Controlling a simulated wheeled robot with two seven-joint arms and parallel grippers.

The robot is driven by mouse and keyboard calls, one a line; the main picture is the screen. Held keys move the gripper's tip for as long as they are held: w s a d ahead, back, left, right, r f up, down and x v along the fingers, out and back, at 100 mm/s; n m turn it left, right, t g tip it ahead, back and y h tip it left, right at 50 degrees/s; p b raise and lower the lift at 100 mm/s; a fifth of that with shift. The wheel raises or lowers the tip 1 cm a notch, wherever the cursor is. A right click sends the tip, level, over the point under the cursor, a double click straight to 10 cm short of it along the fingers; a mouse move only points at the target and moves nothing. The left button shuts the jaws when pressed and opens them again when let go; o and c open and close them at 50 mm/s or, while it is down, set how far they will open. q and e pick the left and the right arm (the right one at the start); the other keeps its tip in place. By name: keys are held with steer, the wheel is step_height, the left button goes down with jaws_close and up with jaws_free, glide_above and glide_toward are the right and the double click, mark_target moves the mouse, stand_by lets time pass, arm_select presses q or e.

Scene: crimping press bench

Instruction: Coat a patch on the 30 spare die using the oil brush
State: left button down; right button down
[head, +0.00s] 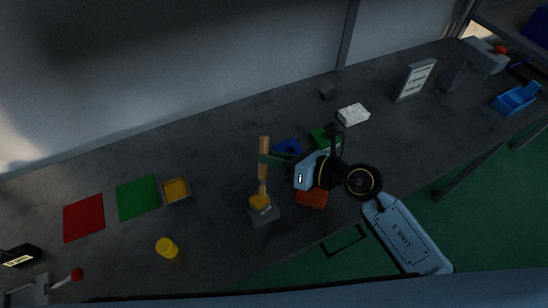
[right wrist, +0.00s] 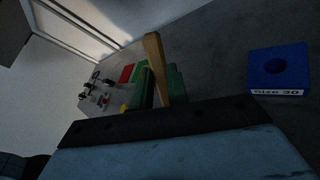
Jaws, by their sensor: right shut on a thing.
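My right gripper (head: 272,159) is shut on the wooden handle of the oil brush (head: 264,145), which stands nearly upright. The handle also shows between the green fingers in the right wrist view (right wrist: 156,60). The brush's lower end meets a yellow part (head: 260,201) on a grey block (head: 264,216); I cannot tell whether it touches or sits inside. The 30 spare die is a blue block with a round hollow and a "Size 30" label in the right wrist view (right wrist: 280,68). In the head view the blue die (head: 288,146) lies just right of the gripper, partly hidden. My left gripper is not in view.
A green block (head: 320,137) and an orange-red block (head: 312,198) lie close to my right gripper. A yellow cylinder (head: 167,247), yellow tray (head: 176,203), green mat (head: 137,197) and red mat (head: 83,217) are left. A white box (head: 353,114) is behind. The bench's back middle is mostly clear.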

steer(key=r+p, duration=0.1)
steer(key=s+a+r+p, duration=0.1)
steer(key=r+p, duration=0.2)
steer(key=shift+s+a, duration=0.15)
steer(key=shift+s, duration=0.05)
steer(key=shift+s+r+p, duration=0.1)
steer(key=shift+r+p, duration=1.25)
steer(key=shift+r, duration=0.7)
